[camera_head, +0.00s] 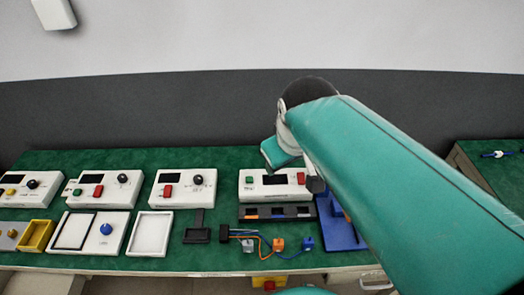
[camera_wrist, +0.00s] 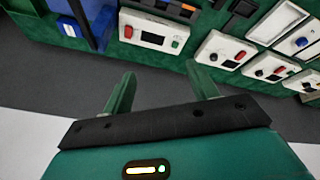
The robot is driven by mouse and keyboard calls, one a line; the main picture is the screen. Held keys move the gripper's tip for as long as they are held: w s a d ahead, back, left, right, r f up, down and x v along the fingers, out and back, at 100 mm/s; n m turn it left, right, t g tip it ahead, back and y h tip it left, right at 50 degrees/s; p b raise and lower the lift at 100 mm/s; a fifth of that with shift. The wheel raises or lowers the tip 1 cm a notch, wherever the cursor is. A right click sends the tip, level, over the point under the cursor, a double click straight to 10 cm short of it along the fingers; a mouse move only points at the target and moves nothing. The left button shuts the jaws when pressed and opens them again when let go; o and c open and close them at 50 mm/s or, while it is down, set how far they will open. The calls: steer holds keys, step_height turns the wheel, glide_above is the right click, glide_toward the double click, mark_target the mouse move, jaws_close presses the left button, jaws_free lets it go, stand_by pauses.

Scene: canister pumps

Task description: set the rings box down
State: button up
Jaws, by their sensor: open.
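My gripper (camera_wrist: 162,88) is open in the wrist view, its two green fingers spread wide with nothing between them. Beyond the fingers is a plain grey surface, and a white device with a red and a green button (camera_wrist: 152,31) lies farther off. In the head view my arm hides most of the gripper. No box is plainly marked as the rings box. A small yellow open box (camera_head: 37,236) sits at the table's left. Another yellow thing with red on it (camera_head: 268,282) shows below the table's front edge, partly cut off.
Several white control boxes (camera_head: 180,189) line the green table (camera_head: 225,160). In front are white trays (camera_head: 150,233), a black slotted rack (camera_head: 277,213), and wired connectors (camera_head: 278,244). A blue stand (camera_head: 338,232) is partly behind my arm. Another green-topped table (camera_head: 490,174) is at right.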

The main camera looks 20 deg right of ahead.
steer(key=s+a+f+m+y, duration=0.1)
steer(key=s+a+m, duration=0.1)
steer(key=s+a, duration=0.1)
steer(key=shift+s+a+t, duration=0.3)
steer(key=shift+s+t, duration=0.1)
steer(key=shift+s, duration=0.5)
steer(key=c, duration=0.5)
steer(key=shift+a, duration=0.1)
steer(key=shift+a, duration=0.15)
